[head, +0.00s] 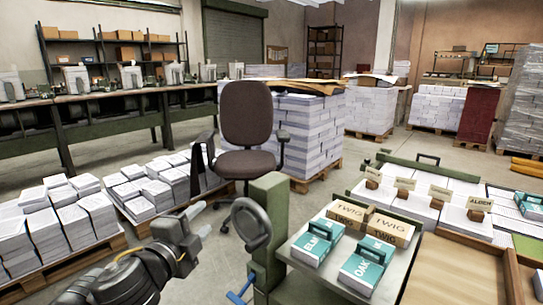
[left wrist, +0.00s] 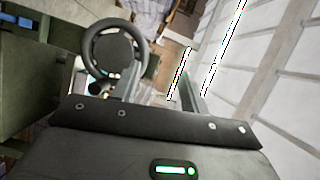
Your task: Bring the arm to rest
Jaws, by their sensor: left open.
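My left arm comes in from the lower left of the head view. Its gripper (head: 203,221) is open, with nothing seen between the fingers. It hangs in the air over the floor, left of a green post with a dark round handwheel (head: 251,223). In the left wrist view the handwheel (left wrist: 115,52) shows at the upper left, beyond the dark gripper housing with a green light. My right gripper is not in view.
Right of the post, a table (head: 308,283) holds teal-and-white stacks marked OAK (head: 367,265) and ELM (head: 318,242), and TWIG boxes (head: 390,229). Paper pallets (head: 45,232) stand at left. An office chair (head: 247,115) stands behind the gripper. Some floor between is clear.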

